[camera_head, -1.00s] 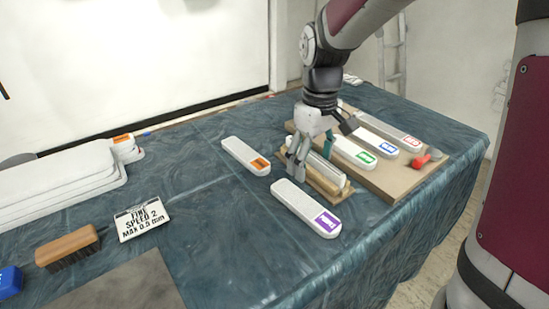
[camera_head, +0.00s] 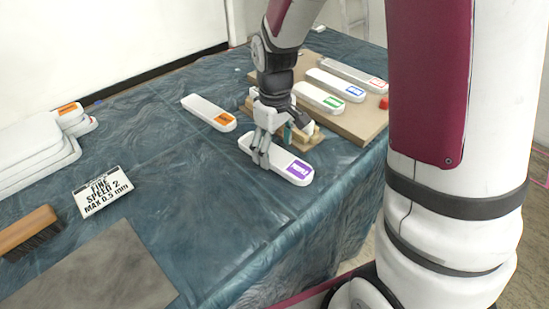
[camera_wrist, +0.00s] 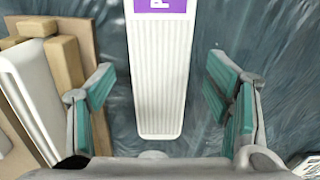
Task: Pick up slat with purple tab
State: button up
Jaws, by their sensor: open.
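The white slat with the purple tab (camera_head: 275,160) lies flat on the blue cloth near the table's front edge. In the wrist view the ribbed white slat (camera_wrist: 160,85) runs lengthwise between my fingers, its purple tab (camera_wrist: 160,4) cut off at the top edge. My gripper (camera_head: 272,150) is over the slat's far part in the head view and hides some of it. In the wrist view my gripper (camera_wrist: 160,100) is open, with teal pads on either side of the slat and a visible gap on both sides.
A wooden rack (camera_wrist: 66,60) holding a white piece is close by my left finger. The orange-tab slat (camera_head: 208,112) lies to the left. Green (camera_head: 318,97), blue (camera_head: 335,84) and red (camera_head: 352,72) tab slats lie on a board (camera_head: 365,120). A sign (camera_head: 103,190) and brush (camera_head: 28,232) are at the left.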

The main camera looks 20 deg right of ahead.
jog(key=shift+f, duration=0.85)
jog(key=shift+c, duration=0.3)
jog(key=c, duration=1.3)
jog(key=shift+r, duration=0.1)
